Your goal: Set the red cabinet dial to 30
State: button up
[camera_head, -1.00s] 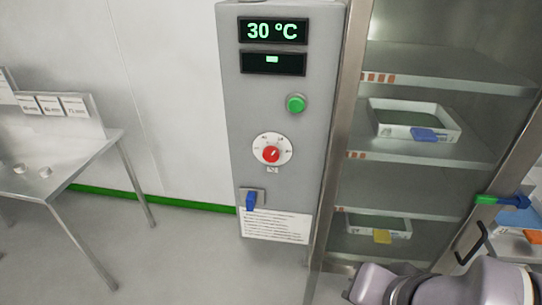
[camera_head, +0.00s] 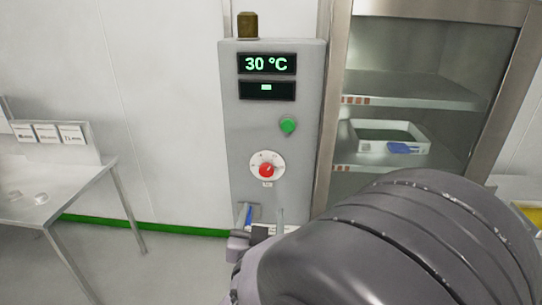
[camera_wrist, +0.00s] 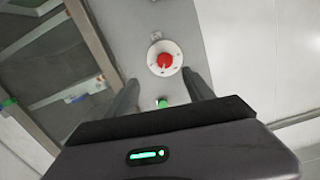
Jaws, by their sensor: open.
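The red dial (camera_head: 267,170) sits on a white round scale on the front of the grey control cabinet (camera_head: 240,130). The upper display (camera_head: 267,64) reads 30 °C. The dial also shows in the wrist view (camera_wrist: 164,61), ahead of the fingers. My gripper (camera_wrist: 166,88) is open and empty, with the dial beyond the gap between its fingers and apart from them. In the head view my gripper (camera_head: 262,222) is below the dial, partly hidden by my arm. The dial's exact pointer setting is too small to read.
A green button (camera_head: 288,126) is above the dial and a blue switch (camera_head: 246,215) below it. A glass-fronted cabinet with shelves (camera_head: 420,90) and a tray (camera_head: 362,131) stands to the right. A steel table (camera_head: 75,190) is at the left.

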jog(key=a, duration=0.1)
send_near(266, 173)
jog(key=shift+n+t, duration=0.4)
jog(key=w, duration=0.9)
jog(key=shift+w+d+f, duration=0.2)
jog(key=shift+f, duration=0.1)
grip_shut()
